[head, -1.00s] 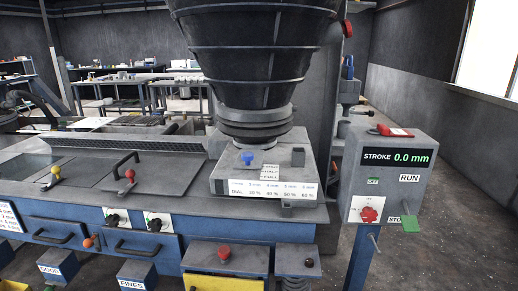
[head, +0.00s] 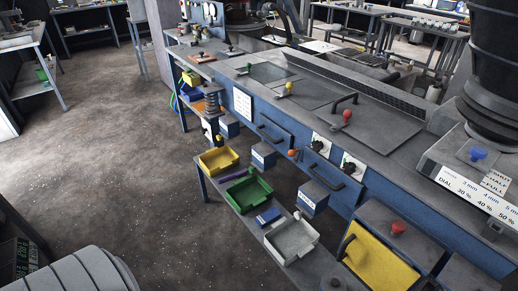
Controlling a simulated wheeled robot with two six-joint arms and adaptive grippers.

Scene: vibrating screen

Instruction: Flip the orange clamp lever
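The orange clamp lever (head: 292,153) shows as a small orange knob on the blue front of the long machine. It sits near the right end of a dark drawer handle (head: 273,134). Its shaft is too small to make out, so I cannot tell which way it is set. Neither of my grippers is in view.
Below stands a low bench with a yellow bin (head: 218,160), a green bin (head: 247,194) and a white bin (head: 291,240). Red (head: 347,115) and yellow (head: 289,87) knobs stand on the machine top. The concrete floor (head: 110,150) at left is open.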

